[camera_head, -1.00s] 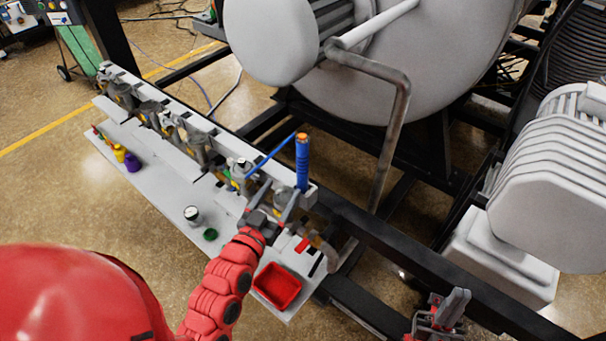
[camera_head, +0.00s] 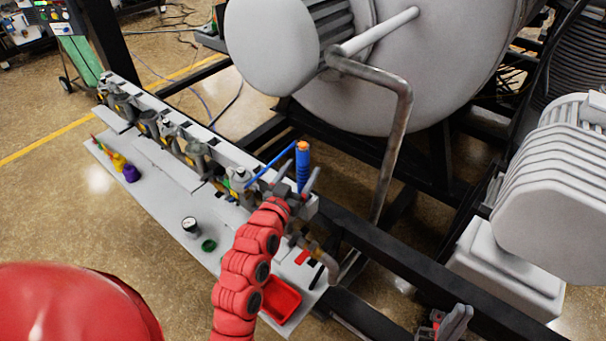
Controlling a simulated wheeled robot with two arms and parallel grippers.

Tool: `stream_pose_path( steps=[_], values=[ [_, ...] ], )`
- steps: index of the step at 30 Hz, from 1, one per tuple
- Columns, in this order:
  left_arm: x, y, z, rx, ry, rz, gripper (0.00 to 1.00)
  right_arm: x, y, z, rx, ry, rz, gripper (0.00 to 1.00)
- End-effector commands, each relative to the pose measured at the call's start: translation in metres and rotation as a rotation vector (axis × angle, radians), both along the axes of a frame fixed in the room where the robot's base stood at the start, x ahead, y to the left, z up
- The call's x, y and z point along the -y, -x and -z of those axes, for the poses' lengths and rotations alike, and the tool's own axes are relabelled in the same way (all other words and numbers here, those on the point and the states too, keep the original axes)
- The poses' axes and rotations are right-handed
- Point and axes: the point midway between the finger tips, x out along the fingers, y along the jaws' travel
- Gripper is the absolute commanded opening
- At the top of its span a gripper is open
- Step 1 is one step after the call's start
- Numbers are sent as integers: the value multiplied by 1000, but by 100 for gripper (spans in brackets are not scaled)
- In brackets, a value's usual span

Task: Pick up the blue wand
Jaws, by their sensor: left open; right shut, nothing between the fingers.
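The blue wand (camera_head: 302,166) stands upright with an orange top at the near end of the valve rail, and a thin blue tube runs left from it. My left gripper (camera_head: 296,178) is open, with one finger on each side of the wand in the picture. Its body hides the wand's lower part, and I cannot tell whether the fingers touch the wand. My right gripper (camera_head: 457,319) is shut and empty at the bottom edge, well away from the wand and partly cut off.
A white shelf (camera_head: 160,187) carries a purple item (camera_head: 131,174), a round gauge (camera_head: 190,226), a green ring (camera_head: 209,245) and a red tray (camera_head: 284,300). Valves line the rail (camera_head: 222,146) behind. A bent pipe (camera_head: 391,155) and the large furnace vessel stand beyond the wand.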

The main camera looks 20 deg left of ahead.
Motion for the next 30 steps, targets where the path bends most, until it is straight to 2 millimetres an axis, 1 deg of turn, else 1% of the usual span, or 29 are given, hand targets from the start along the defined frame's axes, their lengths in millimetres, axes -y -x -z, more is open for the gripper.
stream_pose_path(
  steps=[1, 4, 11, 12, 17, 21, 24, 30],
  values=[
    [1, -8, -4, 0, 1, 2, 76, 0, 0, -7, 0, 0, 0, 0],
    [2, -17, -3, 2, 1, 1, 76, 0, 0, -10, 0, 0, 0, 0],
    [1, -18, -1, 3, -1, 0, 76, 0, 0, -8, 0, 0, 0, 0],
    [1, -18, -1, 3, 0, 0, 69, 0, 0, -8, 0, 0, 0, 0],
    [1, -18, -1, 3, 0, 0, 40, 0, 0, -8, 0, 0, 0, 0],
    [1, -18, -1, 3, 0, 0, 15, 0, 0, -8, -1, 0, 0, 0],
    [1, -18, -1, 2, 0, 0, 0, 0, 0, -8, 0, 0, 0, 0],
    [1, -18, -1, 2, 0, 0, 0, 0, 0, -8, 0, 0, 0, 0]
  ],
)
